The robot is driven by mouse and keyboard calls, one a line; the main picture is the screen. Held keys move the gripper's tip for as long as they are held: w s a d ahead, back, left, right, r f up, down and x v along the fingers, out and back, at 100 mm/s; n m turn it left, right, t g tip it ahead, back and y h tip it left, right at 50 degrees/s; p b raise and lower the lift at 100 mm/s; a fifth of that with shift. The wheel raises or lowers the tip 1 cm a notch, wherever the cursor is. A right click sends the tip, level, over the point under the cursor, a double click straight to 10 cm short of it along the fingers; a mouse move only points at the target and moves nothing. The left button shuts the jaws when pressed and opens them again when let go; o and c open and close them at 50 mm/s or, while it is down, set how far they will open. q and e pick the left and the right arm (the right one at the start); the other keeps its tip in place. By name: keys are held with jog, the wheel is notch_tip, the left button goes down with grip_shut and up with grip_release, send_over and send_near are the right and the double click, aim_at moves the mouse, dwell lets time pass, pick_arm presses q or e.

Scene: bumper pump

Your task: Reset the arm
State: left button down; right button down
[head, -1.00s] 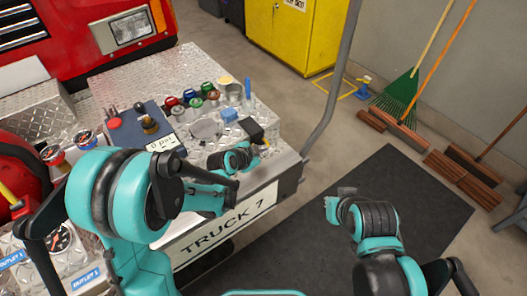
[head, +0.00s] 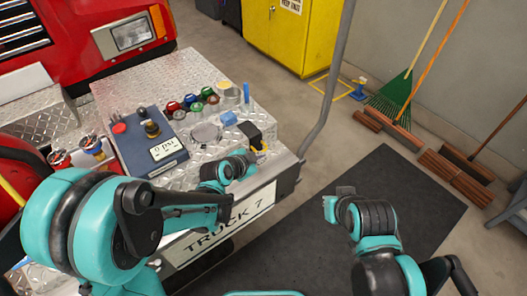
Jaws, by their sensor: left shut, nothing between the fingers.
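My left arm reaches in from the left over the truck's bumper deck. My left gripper (head: 262,149) is small in view at the deck's front right edge, beside a small black box (head: 249,132). Its fingers are shut, with nothing seen between them. Part of the gripper is hidden behind its wrist. My right arm stands at the lower right above the dark floor mat (head: 400,185). Its gripper cannot be made out behind the arm links.
A grey pole (head: 331,90) rises right of the deck. A yellow cabinet (head: 290,40) and brooms stand behind. The mat is clear.

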pick_arm(q)
jog(key=v, duration=0.2)
jog(key=p+v, duration=0.1)
jog(key=v, duration=0.1)
jog(key=shift+s, duration=0.45)
jog(key=s+a+r+n+g+y, duration=0.1)
jog(key=s+a+r+n+y, duration=0.2)
jog(key=s+a+n, duration=0.3)
jog(key=s+a+r+n+y, duration=0.2)
jog(key=s+a+r+n, duration=0.1)
jog(key=s+a+n, duration=0.4)
jog(key=s+a, duration=0.2)
jog(key=s, duration=0.1)
jog(key=shift+s+a+r+g+y, duration=0.3)
jog(key=shift+s+a+g+y, duration=0.05)
jog(key=shift+a+g+y, duration=0.05)
dwell(0.8)
